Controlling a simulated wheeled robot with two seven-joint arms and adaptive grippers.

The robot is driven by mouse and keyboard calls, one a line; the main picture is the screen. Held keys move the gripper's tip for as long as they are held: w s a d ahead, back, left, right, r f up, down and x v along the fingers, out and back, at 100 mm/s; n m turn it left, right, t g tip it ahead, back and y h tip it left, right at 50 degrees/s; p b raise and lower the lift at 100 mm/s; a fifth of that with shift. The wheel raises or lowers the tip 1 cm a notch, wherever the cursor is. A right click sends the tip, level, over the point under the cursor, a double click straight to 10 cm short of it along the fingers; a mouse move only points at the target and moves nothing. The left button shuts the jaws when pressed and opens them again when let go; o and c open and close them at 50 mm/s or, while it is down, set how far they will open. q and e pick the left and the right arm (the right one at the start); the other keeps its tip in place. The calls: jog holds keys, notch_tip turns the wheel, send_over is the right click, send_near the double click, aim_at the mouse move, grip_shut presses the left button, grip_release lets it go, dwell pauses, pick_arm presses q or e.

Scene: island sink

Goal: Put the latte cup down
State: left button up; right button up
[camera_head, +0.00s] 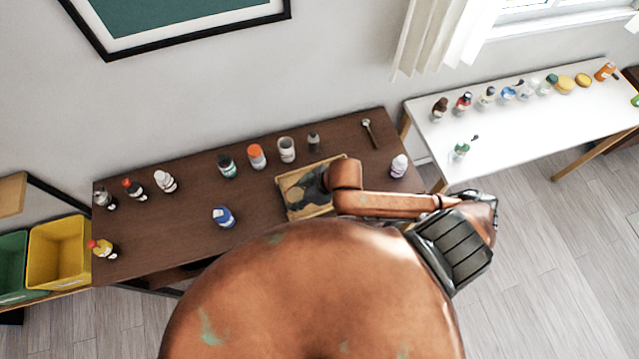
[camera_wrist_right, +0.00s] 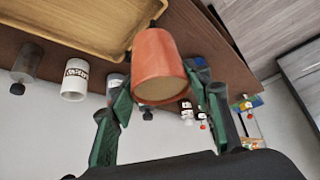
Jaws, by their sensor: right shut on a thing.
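The latte cup (camera_wrist_right: 160,58), a terracotta-orange cup with a tan round end facing the camera, sits between the green fingers of my right gripper (camera_wrist_right: 162,84) in the right wrist view. The gripper is shut on it. In the head view my right gripper (camera_head: 308,190) is over the wooden tray (camera_head: 328,210) on the dark brown table, and the cup cannot be made out there. Whether the cup touches any surface is unclear. My left gripper is not in view.
The dark table (camera_head: 190,200) has several bottles and cups along its back, including a white mug (camera_head: 287,150) and an orange-topped container (camera_head: 257,156). A blue-and-white bottle (camera_head: 223,216) stands left of the tray. A white table (camera_head: 500,130) with several items stands at right.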

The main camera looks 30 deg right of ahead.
jog(key=w+d+f, duration=0.2)
jog(key=d+f, duration=0.2)
jog(key=w+d+f+p, duration=0.1)
jog(key=w+d+f, duration=0.1)
jog(key=d+f, duration=0.2)
jog(key=w+d+f+p, duration=0.1)
jog(key=w+d+f, duration=0.1)
jog(key=d+f, duration=0.2)
jog(key=shift+f, duration=0.6)
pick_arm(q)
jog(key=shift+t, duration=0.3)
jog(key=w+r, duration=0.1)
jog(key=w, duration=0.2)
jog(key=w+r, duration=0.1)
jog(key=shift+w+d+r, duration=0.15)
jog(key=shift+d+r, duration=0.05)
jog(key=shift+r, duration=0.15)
pick_arm(e)
jog(key=o, duration=0.9)
jog(key=shift+f, duration=0.15)
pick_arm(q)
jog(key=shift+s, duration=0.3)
pick_arm(e)
jog(key=o, duration=0.5)
jog(key=shift+c, duration=0.2)
